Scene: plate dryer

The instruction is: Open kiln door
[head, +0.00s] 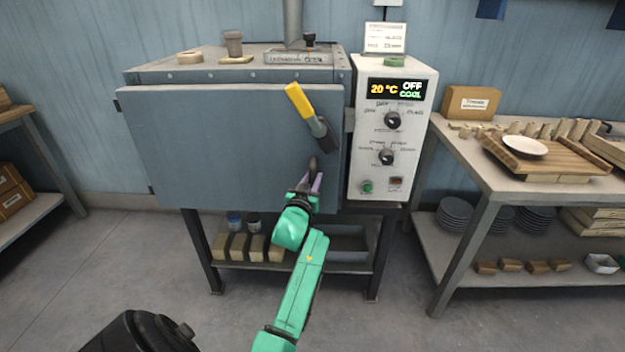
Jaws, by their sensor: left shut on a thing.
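The kiln (245,76) stands against the wall, with its blue-grey front door (215,145) facing me. Dark hinge pieces show at the door's left edge. The door looks shut or nearly so; I cannot tell whether there is a small gap. A lever with a yellow grip (298,100) sits near the door's upper right and tilts up to the left from its grey pivot. My left gripper (313,175) is below the lever, at the door's lower right. Its purple fingers are shut on a small dark handle (313,162). My right gripper is not in view.
A control panel (390,150) right of the door reads 20 °C, OFF, COOL. A workbench (480,180) with boards and a plate stands to the right. A shelf (35,215) stands at the left. The floor (130,265) before the door's left part is clear.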

